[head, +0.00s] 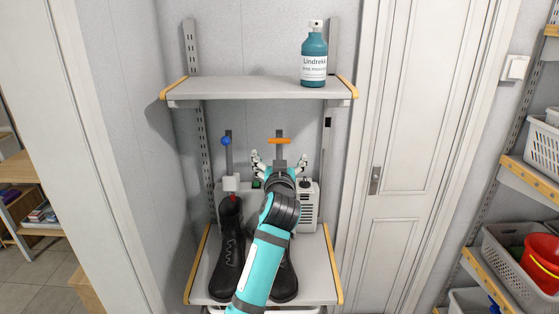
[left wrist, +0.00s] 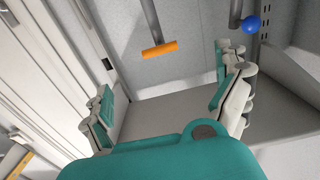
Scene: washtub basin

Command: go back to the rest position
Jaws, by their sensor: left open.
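My left gripper (head: 279,164) is open, its two fingers spread apart in front of the white device (head: 308,213) on the lower shelf. No object shows between the fingers. In the left wrist view, the left gripper (left wrist: 166,74) also shows open, with a wide gap. An orange T-shaped handle (head: 279,141) stands just above and beyond the fingers; it also shows in the left wrist view (left wrist: 160,49). A blue ball knob (head: 226,141) is to its left, and in the left wrist view it is at the upper right (left wrist: 250,24). My right gripper is not in view.
Black boots (head: 229,255) stand on the lower shelf (head: 321,283), partly hidden by my left arm. A white door (head: 412,140) is at the right, beside shelves with baskets (head: 510,262).

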